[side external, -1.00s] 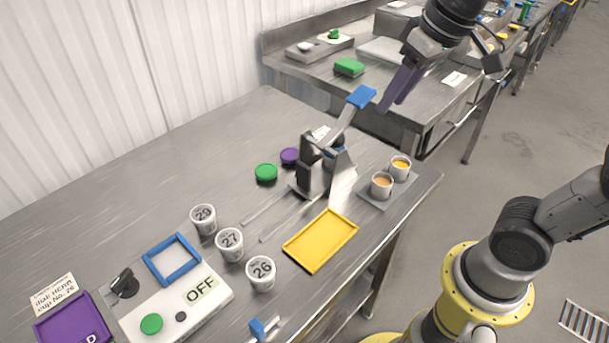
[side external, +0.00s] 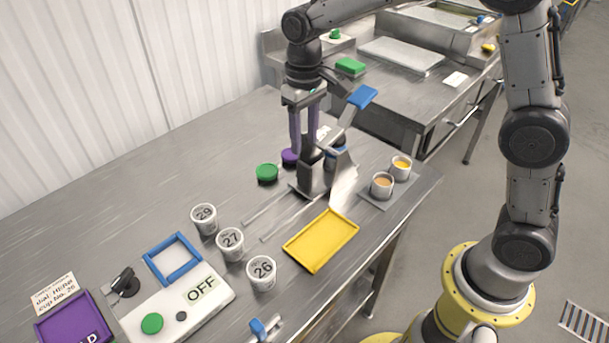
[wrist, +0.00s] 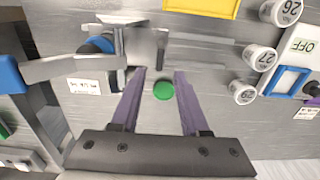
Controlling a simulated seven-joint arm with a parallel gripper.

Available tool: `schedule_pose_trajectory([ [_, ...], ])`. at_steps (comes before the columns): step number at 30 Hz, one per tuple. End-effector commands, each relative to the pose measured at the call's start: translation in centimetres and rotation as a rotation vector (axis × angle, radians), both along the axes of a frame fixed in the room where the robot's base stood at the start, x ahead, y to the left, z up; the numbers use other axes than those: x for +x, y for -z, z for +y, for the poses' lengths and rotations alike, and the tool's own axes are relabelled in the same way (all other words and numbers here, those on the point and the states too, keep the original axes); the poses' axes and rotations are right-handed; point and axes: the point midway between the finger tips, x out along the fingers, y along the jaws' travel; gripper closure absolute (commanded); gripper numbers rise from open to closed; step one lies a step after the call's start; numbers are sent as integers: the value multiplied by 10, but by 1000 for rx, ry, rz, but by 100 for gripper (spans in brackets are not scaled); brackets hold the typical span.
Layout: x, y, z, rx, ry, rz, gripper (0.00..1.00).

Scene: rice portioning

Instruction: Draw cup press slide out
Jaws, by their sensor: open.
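A press (side external: 318,176) with a steel and dark body stands at the table's middle right. Its lever, with a blue handle (side external: 361,97), is raised. Two thin rails (side external: 268,209) run from its base toward the front left. Cups marked 29 (side external: 204,220), 27 (side external: 230,244) and 26 (side external: 262,273) stand upright in a row at left. My gripper (side external: 304,150) points down, open and empty, just behind and left of the press. In the wrist view a green lid (wrist: 163,91) shows between and below its purple fingers. Whether a cup is inside the press I cannot tell.
A purple lid (side external: 290,157) lies close to my fingers. A yellow tray (side external: 321,240) lies before the press; two filled cups stand on a grey plate (side external: 372,201) at right. A white box marked OFF (side external: 202,290) and a purple tray (side external: 73,322) are front left. The back-left table is clear.

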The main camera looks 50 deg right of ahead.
Motion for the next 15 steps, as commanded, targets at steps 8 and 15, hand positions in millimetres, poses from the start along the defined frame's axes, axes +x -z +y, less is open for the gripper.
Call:
schedule_pose_trajectory([
  [8, -1, 57, 0, -1, 0, 6, 55],
  [15, -1, 95, 0, -1, 0, 4, 55],
])
